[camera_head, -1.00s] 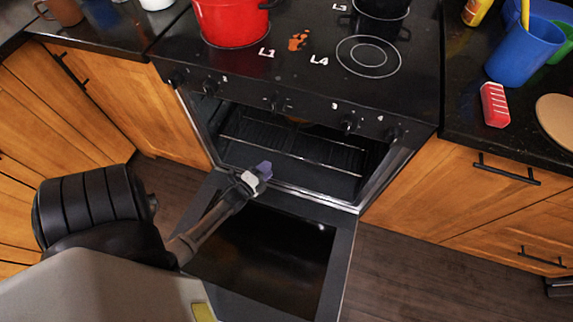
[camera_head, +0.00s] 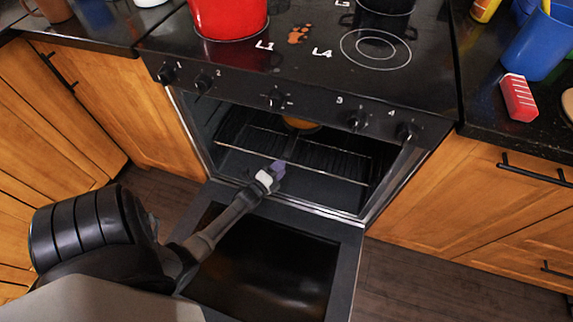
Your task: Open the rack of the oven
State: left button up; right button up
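The oven (camera_head: 180,110) stands open below the stove top, and its door (camera_head: 345,262) is folded down flat. A wire rack (camera_head: 330,174) sits inside the oven cavity, its front bar running across the opening. My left gripper (camera_head: 271,175), with a pale and a purple fingertip part, is just in front of and below the rack's front bar, over the door's inner edge. I cannot tell whether it touches the bar or whether its fingers are apart. My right gripper is not in view.
A round orange thing (camera_head: 300,123) shows partly at the back of the oven. A red pot (camera_head: 228,18) stands on the stove. A row of knobs (camera_head: 277,99) lines the front above the opening. Wooden cabinets (camera_head: 470,200) flank the oven.

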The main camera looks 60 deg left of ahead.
aim_at(286, 161)
pick_arm(q)
jog(key=shift+b+x, duration=0.6)
jog(key=shift+x, duration=1.4)
grip_shut()
